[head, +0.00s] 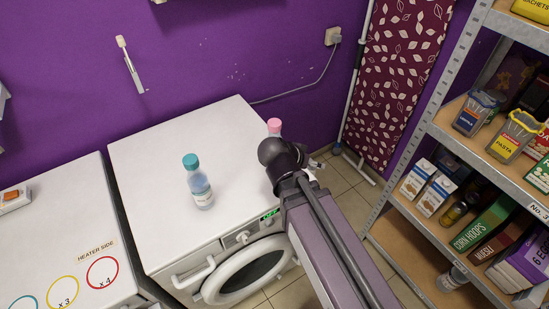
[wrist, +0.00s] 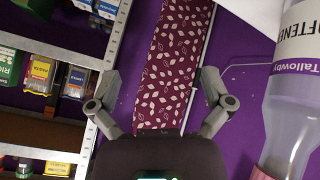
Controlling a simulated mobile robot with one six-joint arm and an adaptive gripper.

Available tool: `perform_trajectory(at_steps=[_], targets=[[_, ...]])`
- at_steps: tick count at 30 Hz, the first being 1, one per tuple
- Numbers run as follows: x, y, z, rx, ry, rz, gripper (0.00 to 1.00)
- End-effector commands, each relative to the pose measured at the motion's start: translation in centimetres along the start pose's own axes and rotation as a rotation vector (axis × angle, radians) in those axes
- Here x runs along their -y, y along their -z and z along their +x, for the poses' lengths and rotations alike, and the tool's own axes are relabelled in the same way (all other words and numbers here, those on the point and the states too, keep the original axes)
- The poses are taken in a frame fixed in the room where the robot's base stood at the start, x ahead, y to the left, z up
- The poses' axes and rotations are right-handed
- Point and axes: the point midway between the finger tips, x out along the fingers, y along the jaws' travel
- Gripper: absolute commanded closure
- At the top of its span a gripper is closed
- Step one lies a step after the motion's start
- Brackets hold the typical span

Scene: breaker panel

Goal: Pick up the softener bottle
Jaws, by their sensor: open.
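The softener bottle (wrist: 292,108) is large and close at the right edge of the wrist view, with a pink cap, a purple label band and the word "SOFTENER" partly cut off. In the head view its pink cap (head: 274,123) shows at the washer's back right, and my arm hides most of its body. My gripper (wrist: 160,80) is open and empty. The bottle is to the right of both fingers in the wrist view, outside the gap between them. The gripper is mostly hidden behind my arm in the head view.
A teal-capped bottle (head: 200,188) stands on the white washing machine (head: 150,165). A stocked metal shelf (head: 455,110) is at the right. A patterned ironing board (head: 400,75) leans on the purple wall. Another white appliance (head: 60,215) stands at the left.

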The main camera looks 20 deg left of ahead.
Motion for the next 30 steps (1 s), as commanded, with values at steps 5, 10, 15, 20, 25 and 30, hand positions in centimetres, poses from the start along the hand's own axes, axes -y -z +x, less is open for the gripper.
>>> perform_trajectory(at_steps=[5,10,15,20,25,30], targets=[[3.7,-1.5,-2.4,-0.130,0.036,0.047,0.00],[6.8,-2.9,-5.2,-0.251,0.089,0.101,0.00],[9.4,-4.3,-8.0,-0.355,0.154,0.153,0.00],[11.0,-5.3,-10.1,-0.421,0.206,0.190,0.00],[11.7,-5.8,-11.2,-0.452,0.232,0.209,0.00],[11.7,-5.8,-11.3,-0.456,0.236,0.213,0.00]])
